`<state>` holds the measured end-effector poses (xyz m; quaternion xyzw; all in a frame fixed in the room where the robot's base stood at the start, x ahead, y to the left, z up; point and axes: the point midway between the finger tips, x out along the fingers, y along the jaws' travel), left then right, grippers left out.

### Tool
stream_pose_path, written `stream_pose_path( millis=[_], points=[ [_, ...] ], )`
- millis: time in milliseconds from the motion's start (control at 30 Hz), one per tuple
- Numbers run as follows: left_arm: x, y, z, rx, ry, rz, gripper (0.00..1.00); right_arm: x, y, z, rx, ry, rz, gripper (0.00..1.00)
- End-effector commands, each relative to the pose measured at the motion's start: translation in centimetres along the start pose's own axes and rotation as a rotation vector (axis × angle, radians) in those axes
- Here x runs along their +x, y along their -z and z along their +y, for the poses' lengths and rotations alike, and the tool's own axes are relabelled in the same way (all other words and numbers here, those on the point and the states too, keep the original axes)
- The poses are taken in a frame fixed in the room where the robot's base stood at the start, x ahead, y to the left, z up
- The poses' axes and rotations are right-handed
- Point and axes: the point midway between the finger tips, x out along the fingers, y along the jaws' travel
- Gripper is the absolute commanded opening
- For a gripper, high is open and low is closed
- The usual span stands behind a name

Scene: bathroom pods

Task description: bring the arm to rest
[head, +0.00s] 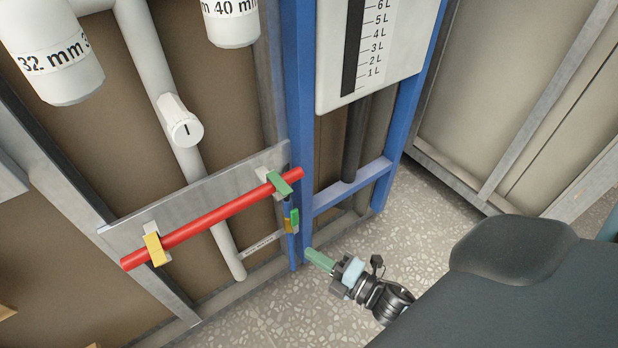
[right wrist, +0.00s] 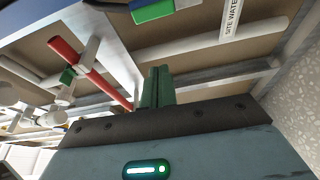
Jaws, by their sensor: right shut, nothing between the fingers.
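My right gripper (head: 318,259) is low in the head view, beside the foot of the blue frame (head: 301,120) and above the speckled floor. Its green fingers are shut with nothing between them. In the right wrist view the closed fingers (right wrist: 158,86) stand upright side by side, and I cannot tell whether they touch anything. My left gripper is not in view.
A red pipe (head: 215,216) runs across a grey metal plate (head: 200,193), with a yellow clip (head: 154,249) and a green clip (head: 279,183). White pipes and a scaled cistern (head: 375,50) are above. Speckled floor (head: 430,207) is clear at right.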

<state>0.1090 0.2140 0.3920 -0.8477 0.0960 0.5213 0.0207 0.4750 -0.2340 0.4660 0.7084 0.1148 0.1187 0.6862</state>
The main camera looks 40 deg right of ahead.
Motion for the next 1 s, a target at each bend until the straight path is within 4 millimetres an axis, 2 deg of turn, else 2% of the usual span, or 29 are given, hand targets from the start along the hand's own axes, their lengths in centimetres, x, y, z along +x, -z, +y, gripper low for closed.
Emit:
stream_pose_path(
  millis=[333, 467, 567, 667, 800, 1000],
  points=[
    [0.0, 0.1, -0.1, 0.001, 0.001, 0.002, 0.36, -0.1, 0.0, -0.1, 0.004, 0.003, -0.002, 0.00],
    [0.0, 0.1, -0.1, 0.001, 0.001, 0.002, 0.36, -1.9, 0.1, -0.9, 0.085, 0.042, -0.044, 0.00],
    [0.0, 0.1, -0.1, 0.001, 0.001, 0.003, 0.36, -5.2, 0.3, -2.4, 0.240, 0.113, -0.127, 0.00],
    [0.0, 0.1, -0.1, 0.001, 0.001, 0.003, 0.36, -9.8, 1.1, -4.2, 0.458, 0.213, -0.246, 0.00],
    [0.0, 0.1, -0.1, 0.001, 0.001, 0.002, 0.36, -16.7, 3.2, -6.4, 0.783, 0.364, -0.431, 0.00],
    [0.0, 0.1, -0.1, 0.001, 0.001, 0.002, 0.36, -25.3, 7.4, -8.0, 1.153, 0.559, -0.676, 0.00]
  ],
)
